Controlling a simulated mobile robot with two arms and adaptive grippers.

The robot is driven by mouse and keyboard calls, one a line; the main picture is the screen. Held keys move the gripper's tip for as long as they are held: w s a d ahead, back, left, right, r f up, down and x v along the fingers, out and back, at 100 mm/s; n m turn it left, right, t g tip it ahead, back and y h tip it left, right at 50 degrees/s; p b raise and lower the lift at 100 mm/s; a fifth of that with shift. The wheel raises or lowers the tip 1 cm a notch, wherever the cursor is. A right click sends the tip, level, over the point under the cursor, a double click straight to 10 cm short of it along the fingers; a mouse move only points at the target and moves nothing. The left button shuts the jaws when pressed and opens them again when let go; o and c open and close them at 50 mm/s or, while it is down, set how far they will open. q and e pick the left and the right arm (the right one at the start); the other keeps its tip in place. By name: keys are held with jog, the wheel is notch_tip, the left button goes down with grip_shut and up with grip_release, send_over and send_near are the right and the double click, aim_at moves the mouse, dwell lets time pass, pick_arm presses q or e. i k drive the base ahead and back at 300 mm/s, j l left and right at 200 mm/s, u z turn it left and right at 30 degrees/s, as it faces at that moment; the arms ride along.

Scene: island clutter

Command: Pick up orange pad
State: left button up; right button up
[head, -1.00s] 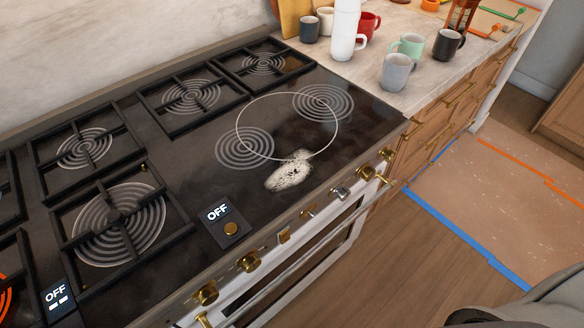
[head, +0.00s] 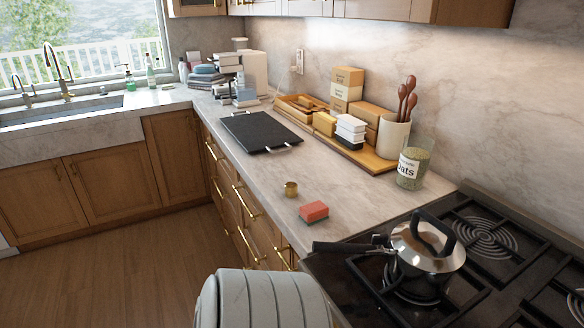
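A small orange-red pad (head: 314,210) lies flat on the marble counter, near its front edge and left of the stove. It looks like a sponge block with a darker underside. Nothing covers it. A grey rounded part of my own arm shows at the bottom middle, in front of the drawers and below the pad. Neither gripper shows in the head view.
An oats jar (head: 411,170), a wooden tray (head: 378,163) and a black board (head: 258,133) are farther back.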

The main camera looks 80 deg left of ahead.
aim_at(312, 214)
jog(key=u, duration=2.3)
jog(key=i+j, duration=0.05)
